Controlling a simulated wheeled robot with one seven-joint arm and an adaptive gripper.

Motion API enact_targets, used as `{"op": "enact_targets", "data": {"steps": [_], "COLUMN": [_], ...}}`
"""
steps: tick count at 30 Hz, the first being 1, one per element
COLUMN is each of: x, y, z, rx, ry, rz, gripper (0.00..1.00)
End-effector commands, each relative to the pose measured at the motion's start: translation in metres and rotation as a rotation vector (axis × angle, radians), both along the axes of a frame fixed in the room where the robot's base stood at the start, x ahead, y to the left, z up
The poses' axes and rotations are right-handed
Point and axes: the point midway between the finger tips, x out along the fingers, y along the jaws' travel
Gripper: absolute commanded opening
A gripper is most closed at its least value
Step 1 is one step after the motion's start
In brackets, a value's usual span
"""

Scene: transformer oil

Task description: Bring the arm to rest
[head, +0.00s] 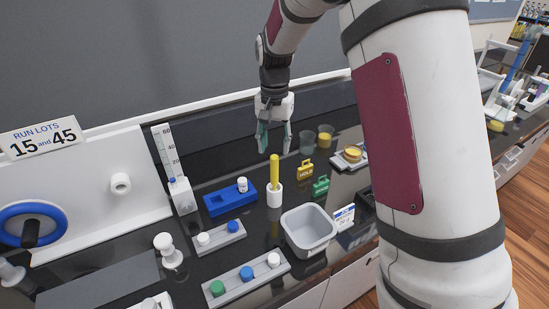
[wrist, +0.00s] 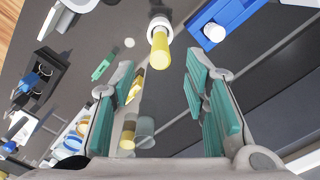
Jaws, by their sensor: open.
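My gripper (head: 273,136) hangs above the dark bench, open and empty, with its teal finger pads apart. Below it in the head view, a yellow stick (head: 274,168) stands upright in a white holder (head: 275,194). In the wrist view my open gripper (wrist: 167,95) shows both pads spread with nothing between them that they touch. The yellow stick (wrist: 160,48) appears ahead of the fingers there, apart from them. My arm reaches over the bench from the right of the head view.
Around the holder stand a blue block (head: 230,200), a grey tub (head: 308,232), a yellow HOLD tag (head: 305,170), a green tag (head: 321,186) and two cups (head: 325,136). Racks with capped vials (head: 246,278) lie in front. A tall graduated cylinder (head: 166,150) stands left.

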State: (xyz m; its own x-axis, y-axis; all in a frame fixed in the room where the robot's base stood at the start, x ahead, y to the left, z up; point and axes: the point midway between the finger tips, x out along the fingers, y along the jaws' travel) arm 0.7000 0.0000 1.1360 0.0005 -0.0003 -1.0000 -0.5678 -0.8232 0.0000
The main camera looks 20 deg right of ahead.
Motion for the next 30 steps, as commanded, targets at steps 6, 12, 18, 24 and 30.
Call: {"op": "enact_targets", "data": {"steps": [6,12,18,24,30], "x": [0.000,-0.001,-0.020,-0.062,-0.110], "y": [0.000,0.000,0.000,-0.001,0.000], "z": [0.027,0.034,0.062,0.106,0.140], "rx": [0.000,0.001,0.011,0.021,0.016], "ry": [-0.001,-0.001,-0.043,-0.118,-0.196], "rz": [-0.001,0.001,0.042,0.130,0.224], "gripper": [0.42,0.42,0.42,0.42,0.42]}}
